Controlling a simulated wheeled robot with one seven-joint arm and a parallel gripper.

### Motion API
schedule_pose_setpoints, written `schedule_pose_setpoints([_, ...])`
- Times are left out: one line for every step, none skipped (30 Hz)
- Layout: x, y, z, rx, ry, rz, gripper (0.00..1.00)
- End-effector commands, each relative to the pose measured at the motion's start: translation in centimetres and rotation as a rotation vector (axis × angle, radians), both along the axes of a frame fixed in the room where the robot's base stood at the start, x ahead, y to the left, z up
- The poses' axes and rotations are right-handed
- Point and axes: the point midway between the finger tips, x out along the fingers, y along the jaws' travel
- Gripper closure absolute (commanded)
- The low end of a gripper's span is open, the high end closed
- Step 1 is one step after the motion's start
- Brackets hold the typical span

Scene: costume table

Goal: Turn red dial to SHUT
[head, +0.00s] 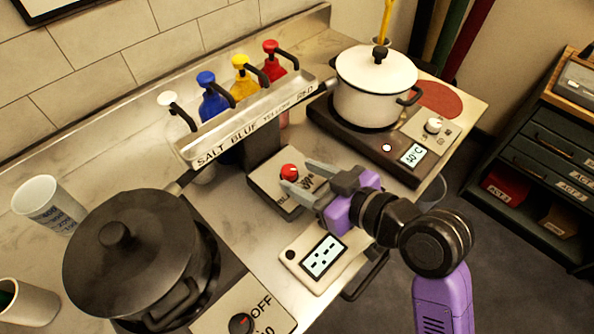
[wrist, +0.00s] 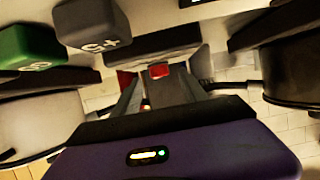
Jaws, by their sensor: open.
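A small red knob (head: 290,171) sits on a dark-edged, light-topped box (head: 262,188) at the foot of the bottle rack's post. I take it for the red dial. My gripper (head: 296,177) is open, its two grey fingers reaching left over the box with their tips close beside the knob. Whether they touch it I cannot tell. In the wrist view a red piece (wrist: 159,71) shows between the finger ends. The lettering on the box is mostly hidden by the fingers, so the dial's setting cannot be read.
A rack (head: 255,112) with several coloured pump bottles stands behind the knob. A black pot (head: 135,255) is at left, a white pot (head: 375,85) on a hotplate at right. A small display device (head: 323,257) lies in front, below my gripper. A white cup (head: 48,203) stands far left.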

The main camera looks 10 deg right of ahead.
Motion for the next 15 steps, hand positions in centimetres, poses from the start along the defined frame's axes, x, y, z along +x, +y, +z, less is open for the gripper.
schedule_pose_setpoints([0.5,0.4,-0.2,0.001,0.001,0.000,0.50])
schedule_pose_setpoints([0.8,0.5,-0.4,0.000,0.001,0.000,0.50])
schedule_pose_setpoints([1.0,0.8,-0.5,0.001,0.001,0.000,0.50])
schedule_pose_setpoints([1.2,0.9,-0.6,0.001,0.001,0.000,0.50])
schedule_pose_setpoints([1.4,1.0,-0.7,0.001,0.001,0.000,0.50])
schedule_pose_setpoints([1.5,1.2,-0.7,0.001,-0.001,0.000,0.50])
schedule_pose_setpoints([1.6,1.2,-0.8,0.001,-0.001,0.000,0.50])
schedule_pose_setpoints([1.7,1.3,-0.8,0.000,-0.001,-0.001,0.50])
schedule_pose_setpoints([1.7,1.3,-0.9,0.000,-0.001,-0.001,0.50])
schedule_pose_setpoints([1.8,1.3,-0.9,0.000,-0.001,-0.001,0.50])
schedule_pose_setpoints([1.8,1.3,-0.9,0.000,-0.001,-0.001,0.50])
schedule_pose_setpoints([1.8,1.3,-0.9,0.000,-0.001,-0.001,0.50])
schedule_pose_setpoints([1.8,1.3,-0.9,0.000,-0.001,-0.001,0.50])
schedule_pose_setpoints([1.8,1.3,-0.9,0.000,-0.001,-0.001,0.50])
schedule_pose_setpoints([1.8,1.3,-0.9,0.000,-0.001,-0.002,0.50])
